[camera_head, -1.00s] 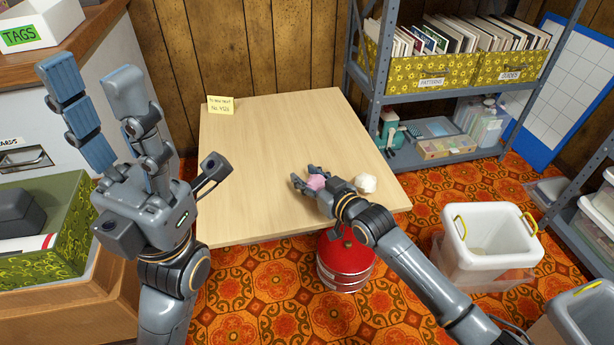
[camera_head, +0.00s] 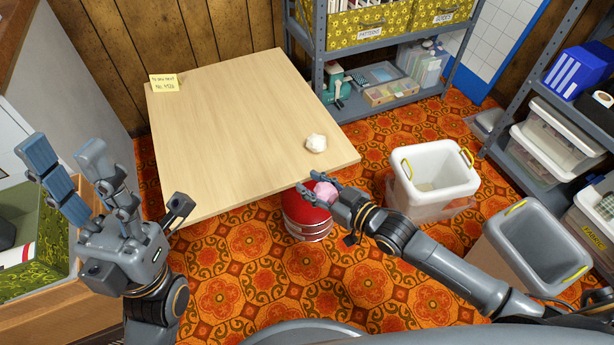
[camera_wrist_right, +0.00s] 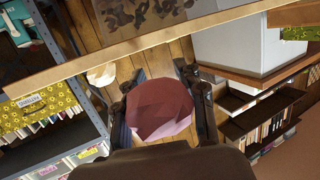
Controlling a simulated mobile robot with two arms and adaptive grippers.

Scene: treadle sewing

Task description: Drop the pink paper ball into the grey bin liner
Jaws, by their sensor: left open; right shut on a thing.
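The pink paper ball (camera_head: 325,192) is held in my right gripper (camera_head: 318,188), off the table and just past its front right edge, above the red round container. In the right wrist view the faceted pink ball (camera_wrist_right: 160,108) sits between the two dark fingers (camera_wrist_right: 165,100). The grey bin liner (camera_head: 545,238) stands open on the floor at the lower right, with yellow handles. It is well to the right of my right gripper. My left gripper (camera_head: 75,175) is open and empty at the left, fingers pointing up.
A cream paper ball (camera_head: 316,143) lies on the wooden table (camera_head: 230,120). The red container (camera_head: 305,215) is on the floor. Shelves (camera_head: 318,60) stand behind.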

